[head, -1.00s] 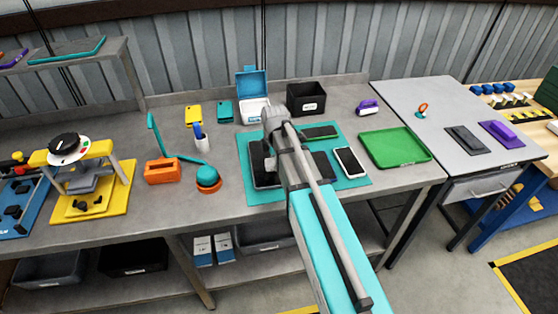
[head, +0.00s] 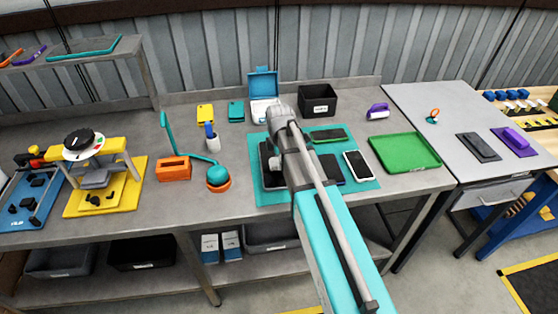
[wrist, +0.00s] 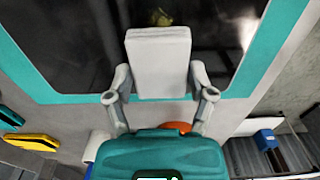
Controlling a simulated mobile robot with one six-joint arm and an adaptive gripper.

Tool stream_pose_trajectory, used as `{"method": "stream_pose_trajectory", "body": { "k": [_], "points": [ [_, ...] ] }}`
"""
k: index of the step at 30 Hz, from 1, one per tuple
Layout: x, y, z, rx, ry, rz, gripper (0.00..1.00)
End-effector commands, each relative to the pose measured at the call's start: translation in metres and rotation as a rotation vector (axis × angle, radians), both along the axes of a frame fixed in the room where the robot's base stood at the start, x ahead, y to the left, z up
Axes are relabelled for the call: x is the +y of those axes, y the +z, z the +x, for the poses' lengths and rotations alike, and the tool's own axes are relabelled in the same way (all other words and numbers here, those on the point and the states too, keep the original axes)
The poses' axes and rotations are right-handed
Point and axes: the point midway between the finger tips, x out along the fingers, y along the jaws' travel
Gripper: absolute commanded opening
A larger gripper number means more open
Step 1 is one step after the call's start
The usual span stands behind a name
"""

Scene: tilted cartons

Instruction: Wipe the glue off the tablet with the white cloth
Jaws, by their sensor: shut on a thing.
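The tablet (wrist: 80,50) fills the top of the wrist view as a dark, glossy screen on a teal mat. In the head view only its left part (head: 265,165) shows beside my arm. A small yellowish patch of glue (wrist: 163,18) sits on the screen, just beyond the cloth. The white cloth (wrist: 158,50) looks like a folded white block. My gripper (wrist: 160,76) is shut on it, one finger at each side. The cloth is over the screen's edge near the glue; I cannot tell if it touches the screen. My arm hides the gripper in the head view.
The teal mat (head: 274,197) also holds a white-edged phone (head: 357,165), a green-edged phone (head: 328,136) and another dark device (head: 330,168). A green tray (head: 405,150) lies to the right. A black bin (head: 318,100) and a white box with a teal lid (head: 263,85) stand behind.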

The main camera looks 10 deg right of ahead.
Motion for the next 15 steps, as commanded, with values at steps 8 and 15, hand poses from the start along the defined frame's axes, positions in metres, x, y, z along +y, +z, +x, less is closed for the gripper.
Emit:
{"method": "stream_pose_trajectory", "body": {
  "k": [8, 15],
  "points": [
    [0.0, 0.024, 0.0, 0.0, 0.0, 0.0, 0.32],
    [0.0, 0.041, 0.0, 0.0, 0.0, 0.0, 0.32]
  ]
}}
